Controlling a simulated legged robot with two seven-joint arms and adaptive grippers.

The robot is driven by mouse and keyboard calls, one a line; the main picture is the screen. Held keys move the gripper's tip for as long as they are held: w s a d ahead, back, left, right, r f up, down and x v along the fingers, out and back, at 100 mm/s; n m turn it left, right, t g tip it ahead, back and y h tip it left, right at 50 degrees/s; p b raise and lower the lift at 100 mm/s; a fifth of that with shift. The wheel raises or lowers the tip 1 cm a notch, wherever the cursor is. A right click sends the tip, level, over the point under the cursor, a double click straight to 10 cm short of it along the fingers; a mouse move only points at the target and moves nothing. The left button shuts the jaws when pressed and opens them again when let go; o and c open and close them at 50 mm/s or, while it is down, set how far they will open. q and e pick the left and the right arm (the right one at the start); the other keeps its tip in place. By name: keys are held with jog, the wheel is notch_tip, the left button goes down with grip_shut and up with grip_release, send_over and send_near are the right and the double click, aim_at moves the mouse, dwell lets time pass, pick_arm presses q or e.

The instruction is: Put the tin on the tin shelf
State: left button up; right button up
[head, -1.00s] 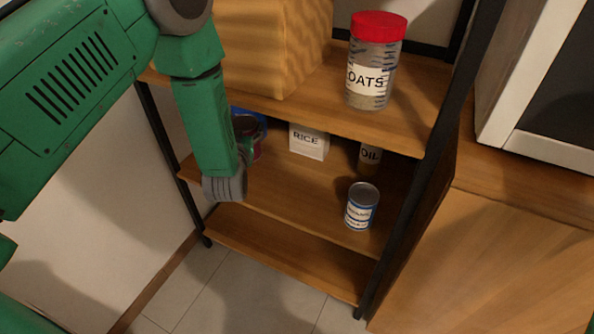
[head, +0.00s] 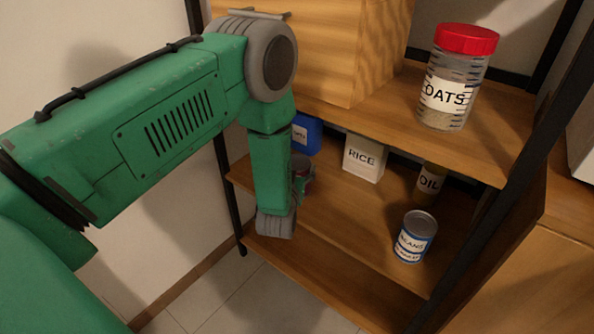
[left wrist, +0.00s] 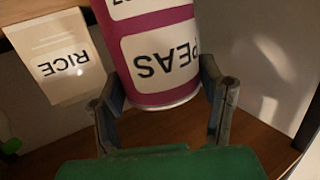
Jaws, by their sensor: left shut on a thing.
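My left gripper (head: 302,185) is shut on the peas tin, over the left part of the middle shelf (head: 335,210). The tin (head: 304,168) is mostly hidden by my gripper and arm in the head view. In the left wrist view the peas tin (left wrist: 165,65) is magenta with white labels, its lettering upside down, between the two fingers of the gripper (left wrist: 160,88). I cannot tell whether its base touches the shelf. A blue and white beans tin (head: 415,238) stands at the front right of the middle shelf. My right gripper is not in view.
A white rice box (head: 364,160), an oil container (head: 428,185) and a blue box (head: 307,134) stand farther back on the middle shelf. An oats jar (head: 457,80) and a wooden box (head: 340,50) stand above. A dark post (head: 510,200) bounds the right side.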

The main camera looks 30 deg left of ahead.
pick_arm(q)
jog(key=o, duration=1.6)
jog(key=shift+c, duration=0.2)
jog(key=shift+d, duration=0.1)
jog(key=shift+r, duration=0.1)
jog(key=shift+s+d, duration=0.15)
jog(key=shift+s, duration=0.15)
jog(key=p+v, duration=0.4)
jog(key=v, duration=0.7)
jog(key=s+d+f+m+g+h, duration=0.35)
jog(key=s+f+g, duration=0.4)
jog(key=s, duration=0.25)
jog(key=s+f+m+g+h, duration=0.1)
jog(key=s+g, duration=0.6)
jog(key=s, duration=1)
jog(key=shift+s+d+f+h, duration=0.35)
jog(key=shift+d+f+h, duration=0.1)
jog(key=shift+h, duration=0.4)
jog(key=shift+r+m, duration=0.1)
jog(key=shift+m, duration=0.15)
